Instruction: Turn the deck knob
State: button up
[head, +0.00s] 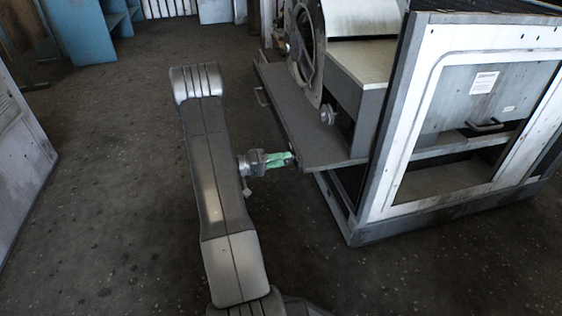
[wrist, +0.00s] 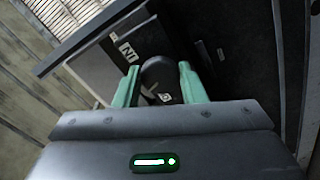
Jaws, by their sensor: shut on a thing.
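The dark round deck knob (wrist: 158,74) sits between the two green fingers of my gripper (wrist: 158,70) in the wrist view. In the head view my gripper (head: 282,160) reaches the front edge of the grey deck (head: 312,140) from the left. The fingers are shut on the knob. The knob is mostly hidden by the fingers in the head view. A small light mark shows low on the knob in the wrist view, but its turn angle is hard to tell.
A round blower housing (head: 304,45) and a small hand knob (head: 328,115) stand above the deck. A white-framed cabinet (head: 395,150) stands right of my gripper. A small label (wrist: 127,49) lies left of the knob. Open floor (head: 110,170) extends to the left.

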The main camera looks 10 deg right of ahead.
jog(key=shift+m, duration=0.7)
jog(key=shift+f, duration=0.1)
jog(key=o, duration=1)
jog(key=shift+a, duration=0.1)
jog(key=a+p, duration=0.3)
jog(key=a, duration=1)
jog(key=shift+s+a+p, duration=0.25)
jog(key=shift+a+p, duration=0.05)
